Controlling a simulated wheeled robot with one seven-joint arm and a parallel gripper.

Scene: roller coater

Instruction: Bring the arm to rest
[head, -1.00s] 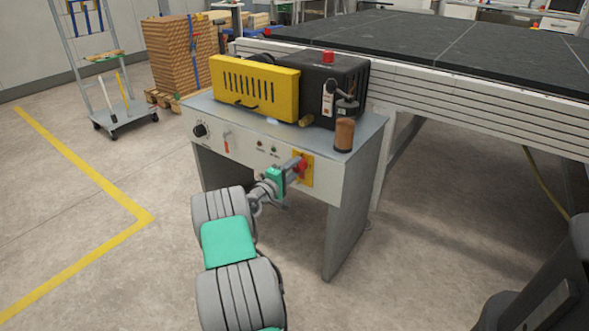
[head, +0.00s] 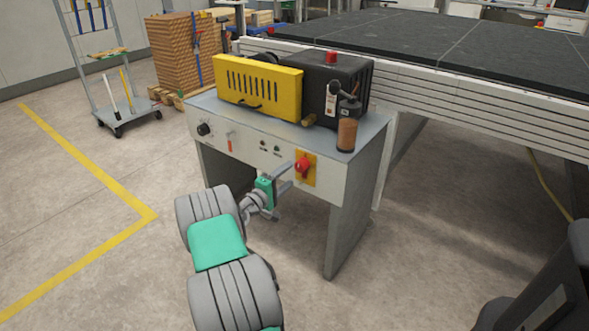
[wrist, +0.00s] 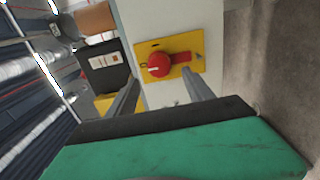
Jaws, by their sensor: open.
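My gripper (head: 284,178) is open and empty in front of the machine's front panel, a little to the left of the red rotary switch (head: 303,167). In the wrist view the two fingers (wrist: 155,97) point toward the panel, with the red switch (wrist: 168,64) on its yellow plate (wrist: 196,52) just beyond and between them. The fingers appear apart from the switch. My arm reaches up from the bottom of the head view.
The roller coater (head: 340,202) has a yellow guard (head: 258,88), a black housing and a brown cylinder (head: 347,135) on top. A large dark table (head: 450,55) stands behind right. A trolley (head: 128,113) and stacked wood stand back left. Floor at left is clear.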

